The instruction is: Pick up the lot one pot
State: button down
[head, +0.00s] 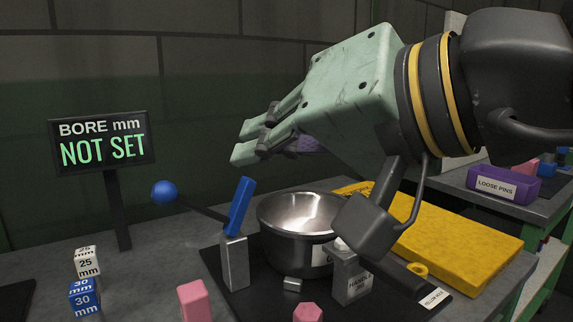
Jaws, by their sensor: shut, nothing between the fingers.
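A round steel pot (276,239) stands on a dark mat (217,262) on the workbench, its open top facing up. A white label on its side is mostly hidden, so I cannot read a lot number. Grey upright blocks stand at its left and front right, and the front right one partly covers it. My gripper (242,142) is above and a little left of the pot in the picture, pointing left. It is shut and empty, apart from the pot.
A blue bar (240,206) tops the left grey block (234,262). A fixture block (351,275) stands front right. A yellow slab (460,248) lies right. Pink pieces (195,300) and numbered cubes (83,298) are in front. A "NOT SET" sign (103,145) stands left.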

aim_at(295, 224)
jog(key=k, duration=0.95)
